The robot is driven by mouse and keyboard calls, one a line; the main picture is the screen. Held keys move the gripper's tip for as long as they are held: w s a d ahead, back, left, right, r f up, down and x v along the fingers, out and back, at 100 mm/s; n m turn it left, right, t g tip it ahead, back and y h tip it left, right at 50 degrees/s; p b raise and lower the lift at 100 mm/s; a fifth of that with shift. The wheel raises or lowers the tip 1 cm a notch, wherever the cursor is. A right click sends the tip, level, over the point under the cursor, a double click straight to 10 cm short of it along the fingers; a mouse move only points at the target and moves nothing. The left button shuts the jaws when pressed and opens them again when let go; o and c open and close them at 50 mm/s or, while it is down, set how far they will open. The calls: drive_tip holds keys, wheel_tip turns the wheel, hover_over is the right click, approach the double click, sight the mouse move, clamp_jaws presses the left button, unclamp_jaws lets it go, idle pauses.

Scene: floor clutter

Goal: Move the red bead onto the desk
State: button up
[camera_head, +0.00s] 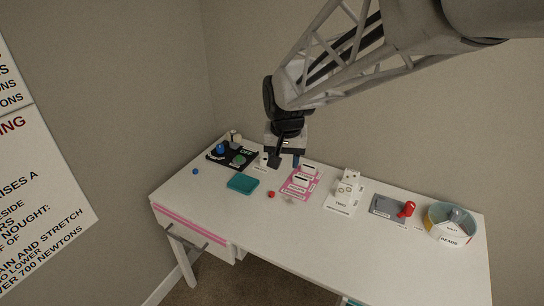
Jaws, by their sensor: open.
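A small red bead (271,195) lies on the white desk (345,245), left of the pink card. My gripper (285,160) points down over the back part of the desk, above and slightly right of the red bead in the picture. Its two fingers are apart, and I see nothing held between them. Its exact height over the desk is hard to tell. Whether the red bead rests flat on the desk top is too small to be sure, but it appears to.
A teal block (242,184) and a blue bead (195,171) lie to the left. A black panel (232,156) with knobs is at the back left. The pink card (300,183), white blocks (347,190), a red knob (407,209) and a round beads container (437,224) stand right. The desk front is clear.

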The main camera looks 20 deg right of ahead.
drive_tip(key=s+r+n, duration=0.2)
drive_tip(key=s, duration=0.8)
drive_tip(key=s+a+r+n+t, duration=0.1)
drive_tip(key=s+r+n, duration=0.1)
drive_tip(key=s, duration=0.8)
drive_tip(key=shift+s+a, duration=0.3)
drive_tip(key=shift+s, duration=0.05)
